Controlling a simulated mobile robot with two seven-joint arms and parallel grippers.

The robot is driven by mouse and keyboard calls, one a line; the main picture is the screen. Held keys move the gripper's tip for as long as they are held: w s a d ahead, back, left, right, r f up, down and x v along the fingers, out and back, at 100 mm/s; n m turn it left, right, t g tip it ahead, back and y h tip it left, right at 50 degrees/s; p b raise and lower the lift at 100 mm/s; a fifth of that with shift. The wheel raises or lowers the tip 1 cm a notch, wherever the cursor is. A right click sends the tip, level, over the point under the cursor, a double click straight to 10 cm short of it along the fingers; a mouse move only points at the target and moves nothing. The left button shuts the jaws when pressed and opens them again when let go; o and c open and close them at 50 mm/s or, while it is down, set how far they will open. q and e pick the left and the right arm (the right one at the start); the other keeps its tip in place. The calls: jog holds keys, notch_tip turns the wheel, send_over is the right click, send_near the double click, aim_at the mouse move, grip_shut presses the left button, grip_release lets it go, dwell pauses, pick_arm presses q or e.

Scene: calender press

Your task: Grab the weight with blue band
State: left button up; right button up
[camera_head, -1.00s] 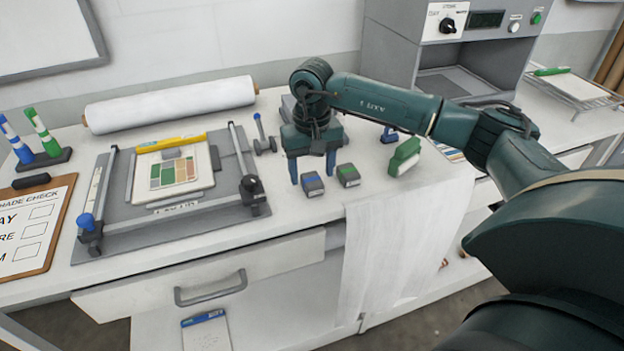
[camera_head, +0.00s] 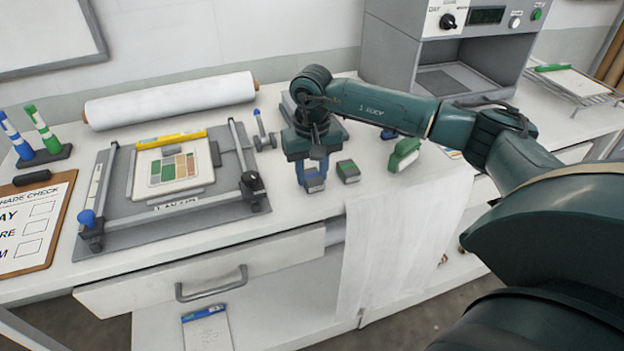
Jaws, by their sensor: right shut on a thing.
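The weight with the blue band (camera_head: 314,183) is a small grey block on the white counter, right of the grey press frame. My right gripper (camera_head: 312,175) comes down over it from above and is shut on it, with blue fingers at its sides. The weight appears to be at counter height; I cannot tell whether it still touches the counter. A similar weight with a green band (camera_head: 348,171) stands just to the right, apart from the gripper. My left gripper is not in view.
A green-and-white block (camera_head: 404,155) stands further right. The press frame (camera_head: 120,215) with a colour swatch card lies left. A white roll (camera_head: 170,100) lies behind it. A white cloth (camera_head: 400,240) hangs over the front edge. A grey oven-like machine (camera_head: 450,60) stands at the back right.

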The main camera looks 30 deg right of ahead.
grip_shut()
jog(key=shift+r, duration=0.1)
